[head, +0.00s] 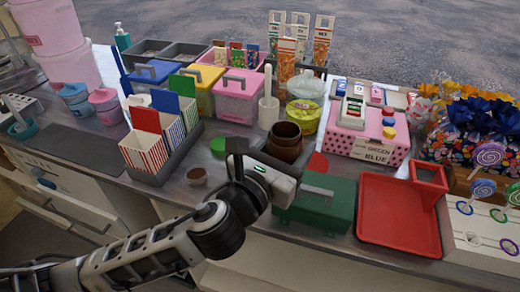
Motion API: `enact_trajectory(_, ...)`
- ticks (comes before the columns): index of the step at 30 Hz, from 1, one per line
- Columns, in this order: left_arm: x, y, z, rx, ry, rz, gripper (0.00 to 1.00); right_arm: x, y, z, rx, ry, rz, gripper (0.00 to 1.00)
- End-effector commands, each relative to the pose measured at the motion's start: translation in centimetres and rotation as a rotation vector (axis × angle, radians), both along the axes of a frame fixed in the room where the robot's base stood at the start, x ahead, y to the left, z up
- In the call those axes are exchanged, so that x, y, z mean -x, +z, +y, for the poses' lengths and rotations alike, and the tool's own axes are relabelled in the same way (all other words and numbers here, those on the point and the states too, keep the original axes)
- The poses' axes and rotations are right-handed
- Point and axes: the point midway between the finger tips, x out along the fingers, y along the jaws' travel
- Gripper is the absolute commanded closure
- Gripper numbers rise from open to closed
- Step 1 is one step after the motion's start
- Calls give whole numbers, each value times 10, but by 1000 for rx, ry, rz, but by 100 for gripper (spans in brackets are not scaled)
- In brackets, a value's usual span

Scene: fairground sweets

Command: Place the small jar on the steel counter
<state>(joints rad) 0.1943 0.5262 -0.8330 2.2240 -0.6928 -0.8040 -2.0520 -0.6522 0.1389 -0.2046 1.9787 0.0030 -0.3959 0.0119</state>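A brown open-topped jar (285,136) stands upright on the steel counter (170,194), just behind my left gripper. A smaller brown round pot (196,176) sits on the counter to the left of the gripper; I cannot tell which of the two is the small jar. My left gripper (270,174) reaches in over the counter's front part, close in front of the larger brown jar. Its fingers are hidden by its own body, so I cannot tell whether it touches or holds anything. My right gripper is out of view.
A green box with a handle (320,205) and a red tray (400,220) stand right of the gripper. A caddy of striped boxes (150,150) stands left. Pink and yellow bins (237,98) and a pink box (368,140) crowd the back.

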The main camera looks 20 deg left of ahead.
Motion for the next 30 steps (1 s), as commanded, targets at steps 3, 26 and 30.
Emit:
enact_trajectory(3,-17,-10,15,-5,4,-1,100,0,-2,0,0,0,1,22)
enact_trajectory(26,-101,-96,86,3,1,-2,100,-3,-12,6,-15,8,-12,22)
enact_trajectory(30,-102,-119,87,6,1,2,100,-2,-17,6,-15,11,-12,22)
